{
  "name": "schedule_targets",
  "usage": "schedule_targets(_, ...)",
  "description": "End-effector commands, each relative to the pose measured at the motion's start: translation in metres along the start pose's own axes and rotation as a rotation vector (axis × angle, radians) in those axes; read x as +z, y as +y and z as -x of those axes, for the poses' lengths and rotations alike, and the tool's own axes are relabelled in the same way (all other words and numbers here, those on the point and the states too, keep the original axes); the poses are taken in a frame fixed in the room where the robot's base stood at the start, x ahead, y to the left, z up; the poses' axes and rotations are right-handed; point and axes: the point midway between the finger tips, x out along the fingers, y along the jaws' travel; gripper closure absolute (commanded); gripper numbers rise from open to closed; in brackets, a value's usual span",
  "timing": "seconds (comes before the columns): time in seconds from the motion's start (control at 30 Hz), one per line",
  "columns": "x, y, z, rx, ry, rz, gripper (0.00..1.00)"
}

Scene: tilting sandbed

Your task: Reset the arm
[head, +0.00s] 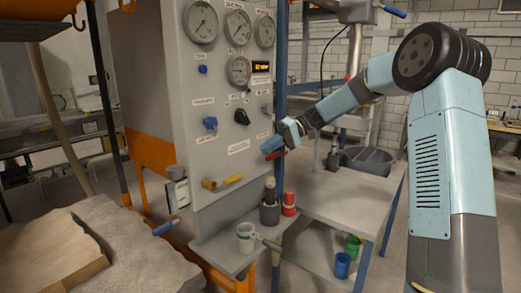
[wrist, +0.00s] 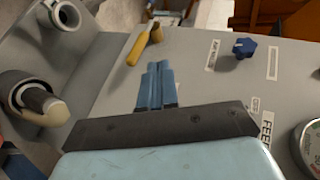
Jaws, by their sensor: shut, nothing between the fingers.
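My arm reaches in from the right of the head view, bent at the large dark joint. My gripper (head: 268,147) is in front of the right part of the grey control panel (head: 222,150). In the wrist view its two blue fingers (wrist: 156,68) lie side by side, shut with nothing between them. The gripper is apart from the yellow-handled lever (head: 222,182), which also shows above the fingertips in the wrist view (wrist: 144,45). I cannot tell how close the fingers are to the panel face.
The panel carries gauges (head: 237,25) and blue knobs (head: 210,122). A white mug (head: 246,236), a grey pot (head: 270,213) and a red container (head: 289,205) stand on the shelf below. The sandbed (head: 60,250) is at lower left. Blue (head: 342,265) and green cups stand lower right.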

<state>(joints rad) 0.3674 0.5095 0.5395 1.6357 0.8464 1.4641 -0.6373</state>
Motion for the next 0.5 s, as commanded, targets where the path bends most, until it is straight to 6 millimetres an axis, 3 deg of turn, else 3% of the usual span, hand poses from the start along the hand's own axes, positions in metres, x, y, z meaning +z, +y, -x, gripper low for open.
schedule_targets(0.2, 0.041, -0.018, -0.011, 0.211, -0.019, -0.054, 1.00)
schedule_targets(0.5, 0.104, -0.035, -0.010, 0.491, 0.007, -0.121, 1.00)
